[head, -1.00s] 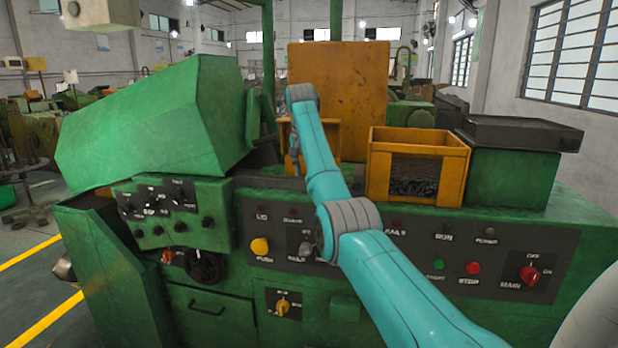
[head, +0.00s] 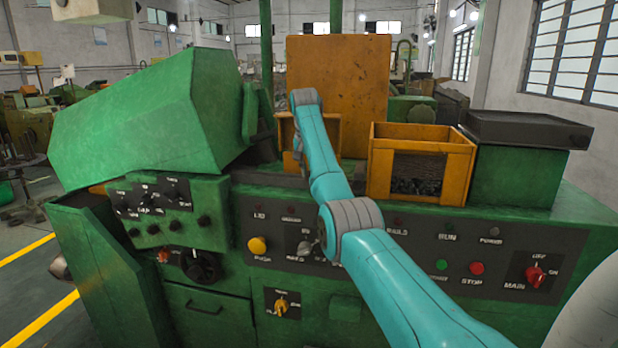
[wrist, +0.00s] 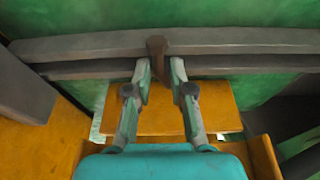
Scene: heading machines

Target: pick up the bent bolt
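The bolt (wrist: 157,50) is a dark brown piece in the wrist view. Its wider head lies over the grey rails (wrist: 230,42), and its narrower shank points down between my fingertips. I cannot make out its bend. My gripper (wrist: 160,72) has one finger on each side of the shank, with a narrow gap showing on both sides, so it looks open around it. In the head view my arm reaches over the green machine to my gripper (head: 298,150), which is small and partly hidden there; the bolt cannot be made out in that view.
An orange crate (head: 462,175) of dark small parts stands on the machine (head: 390,290), right of my arm. A dark tray (head: 525,130) on a green block is farther right. A tall orange panel (head: 340,75) rises behind. A green hood (head: 150,120) stands at left.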

